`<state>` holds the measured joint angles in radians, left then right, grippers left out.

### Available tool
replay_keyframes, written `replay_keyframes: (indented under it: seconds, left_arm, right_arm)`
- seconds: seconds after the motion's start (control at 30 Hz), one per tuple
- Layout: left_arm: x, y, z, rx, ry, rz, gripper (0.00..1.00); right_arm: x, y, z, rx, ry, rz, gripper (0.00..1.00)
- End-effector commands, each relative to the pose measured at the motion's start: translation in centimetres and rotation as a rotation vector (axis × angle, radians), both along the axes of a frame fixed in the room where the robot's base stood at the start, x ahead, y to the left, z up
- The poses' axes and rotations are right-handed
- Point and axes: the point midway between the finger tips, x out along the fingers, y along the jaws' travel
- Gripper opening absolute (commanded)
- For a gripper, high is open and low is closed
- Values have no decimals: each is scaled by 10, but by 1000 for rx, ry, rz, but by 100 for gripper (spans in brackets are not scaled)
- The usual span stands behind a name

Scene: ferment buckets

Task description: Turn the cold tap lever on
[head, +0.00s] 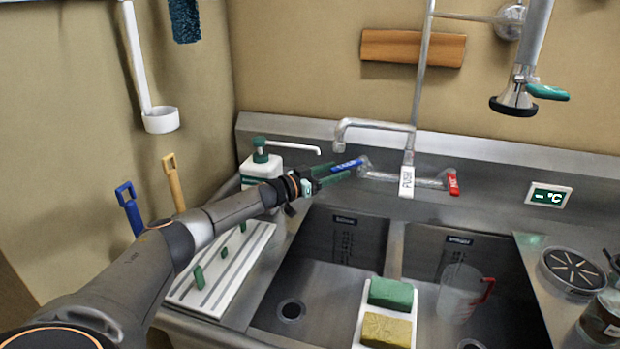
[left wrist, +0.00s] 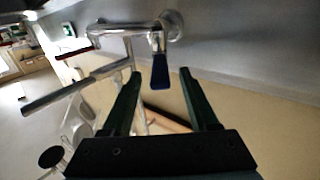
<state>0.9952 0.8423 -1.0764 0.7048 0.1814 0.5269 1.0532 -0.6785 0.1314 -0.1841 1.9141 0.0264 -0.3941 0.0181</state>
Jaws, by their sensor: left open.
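The blue cold tap lever (head: 346,166) is at the left end of the wall-mounted mixer tap (head: 400,177). A red lever (head: 453,184) is at its right end. My left gripper (head: 335,176) reaches in from the left and is open, its fingers right beside the blue lever. In the left wrist view the blue lever (left wrist: 160,72) lies just beyond the open fingertips of my left gripper (left wrist: 160,75), in line with the gap between them. I cannot tell whether a finger touches it. My right gripper is not in view.
A soap bottle (head: 262,167) stands behind my left arm. Two sink basins hold a sponge tray (head: 359,322) and a clear jug (head: 460,292). A spray head (head: 516,98) hangs at the upper right. A striped drainboard (head: 262,238) lies left of the sinks.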

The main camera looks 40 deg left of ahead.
Motion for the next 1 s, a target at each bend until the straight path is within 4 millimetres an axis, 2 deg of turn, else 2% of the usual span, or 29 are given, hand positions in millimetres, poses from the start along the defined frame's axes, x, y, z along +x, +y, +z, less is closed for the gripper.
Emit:
replay_keyframes:
  seconds: [0.1, 0.6, 0.8, 1.0]
  left_arm:
    - [-15, 4, 3, 3, 1, -1, 60]
    - [-87, 24, 0, 4, 2, 0, 60]
    - [-103, 29, 0, 2, 0, 0, 60]
    - [-109, 30, 2, 2, -2, -1, 60]
  right_arm:
    - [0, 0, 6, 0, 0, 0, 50]
    - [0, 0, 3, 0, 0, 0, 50]
    - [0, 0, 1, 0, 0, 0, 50]
    - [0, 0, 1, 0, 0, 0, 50]
